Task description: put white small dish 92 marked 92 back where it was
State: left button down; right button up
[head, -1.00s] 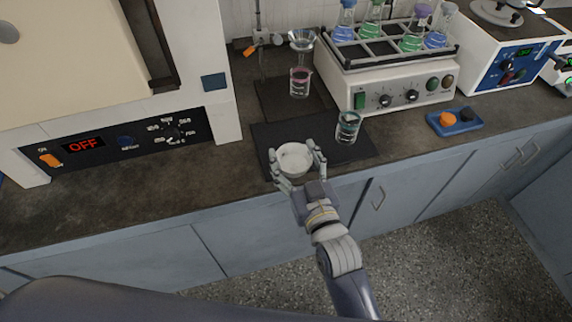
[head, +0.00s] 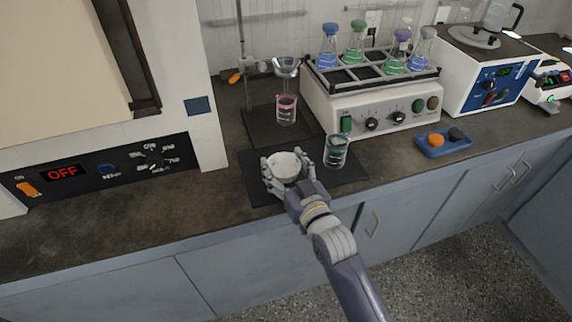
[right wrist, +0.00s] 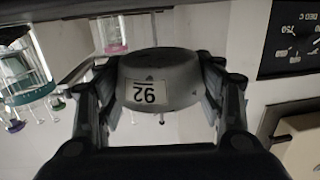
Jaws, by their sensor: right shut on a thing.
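The white small dish (head: 288,166) is between the fingers of my right gripper (head: 287,175), above the dark mat (head: 264,192) on the bench. My right gripper is shut on it. In the right wrist view the dish (right wrist: 160,72) shows its label "92" upside down, with fingers of the right gripper (right wrist: 160,88) on both sides. I cannot tell the gap between dish and mat. My left gripper is not in view.
A beaker with green liquid (head: 336,150) stands close right of my right gripper. A beaker with pink liquid (head: 286,109) stands behind, under a funnel (head: 286,68). A shaker with several flasks (head: 366,112) is behind right. Bench left of the mat is clear.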

aim_at(286, 156)
jog(key=w, duration=0.3)
jog(key=shift+w+d+f, duration=0.2)
jog(key=shift+w+d, duration=0.05)
jog(key=shift+w, duration=0.1)
jog(key=shift+f, duration=1.75)
jog(key=shift+f, duration=0.1)
jog(key=o, duration=1.1)
jog(key=shift+c, duration=0.2)
jog(key=shift+r, duration=0.2)
jog(key=shift+s+d+f, duration=0.15)
jog(key=shift+s, duration=0.15)
jog(key=v, duration=1.1)
jog(key=shift+s, duration=0.2)
